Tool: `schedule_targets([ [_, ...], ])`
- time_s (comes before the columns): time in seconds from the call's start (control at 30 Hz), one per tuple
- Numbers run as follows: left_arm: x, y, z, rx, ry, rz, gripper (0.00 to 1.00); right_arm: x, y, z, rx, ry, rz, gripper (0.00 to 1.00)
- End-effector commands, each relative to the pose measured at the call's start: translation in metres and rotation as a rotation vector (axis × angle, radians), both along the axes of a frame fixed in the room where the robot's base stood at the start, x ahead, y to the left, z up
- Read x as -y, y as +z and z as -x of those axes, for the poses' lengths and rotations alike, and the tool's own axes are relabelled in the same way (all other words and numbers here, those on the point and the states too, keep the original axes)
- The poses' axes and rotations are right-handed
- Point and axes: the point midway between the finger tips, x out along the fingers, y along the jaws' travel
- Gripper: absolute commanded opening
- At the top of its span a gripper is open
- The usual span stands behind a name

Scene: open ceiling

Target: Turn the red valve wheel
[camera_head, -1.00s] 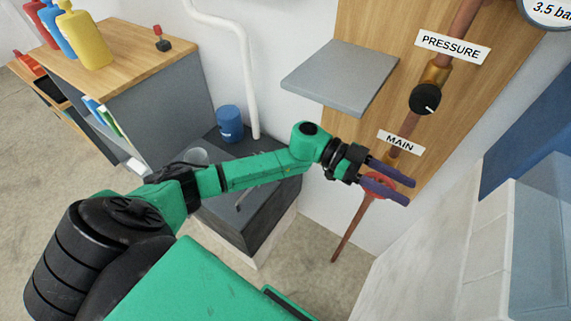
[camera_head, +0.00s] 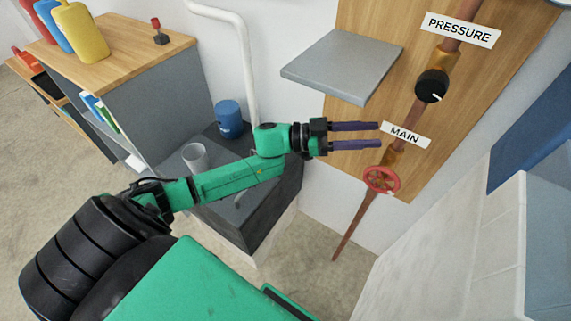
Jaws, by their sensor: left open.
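The red valve wheel (camera_head: 381,180) sits on a copper pipe (camera_head: 350,230) below the white MAIN label (camera_head: 405,135). It is in full view and nothing covers it. My left gripper (camera_head: 379,135) is open, with its two purple fingers pointing right. The fingers are above and slightly left of the wheel in the picture, with nothing between them. The upper fingertip ends close to the MAIN label. I cannot tell how far the fingers are from the wooden board in depth. My right gripper is not in view.
A grey shelf (camera_head: 340,66) juts from the wooden board (camera_head: 362,18) above the gripper. A black knob (camera_head: 431,86) is higher on the pipe, under the PRESSURE label (camera_head: 460,29).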

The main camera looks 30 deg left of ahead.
Motion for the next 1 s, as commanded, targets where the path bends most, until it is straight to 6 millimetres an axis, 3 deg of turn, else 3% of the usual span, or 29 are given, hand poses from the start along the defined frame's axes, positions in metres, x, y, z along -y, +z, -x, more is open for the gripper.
schedule_targets([
  [0.23, -0.012, -0.014, -0.031, -0.063, 0.371, 0.004, 0.45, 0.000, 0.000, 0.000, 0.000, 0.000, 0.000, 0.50],
  [0.47, -0.047, -0.052, -0.036, -0.229, 0.669, -0.089, 0.45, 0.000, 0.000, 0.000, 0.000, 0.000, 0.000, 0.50],
  [0.77, -0.085, -0.108, -0.007, -0.484, 0.879, -0.262, 0.45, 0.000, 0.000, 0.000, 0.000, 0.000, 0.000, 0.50],
  [1.0, -0.108, -0.149, 0.032, -0.685, 0.948, -0.406, 0.45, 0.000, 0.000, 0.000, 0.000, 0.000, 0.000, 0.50],
])
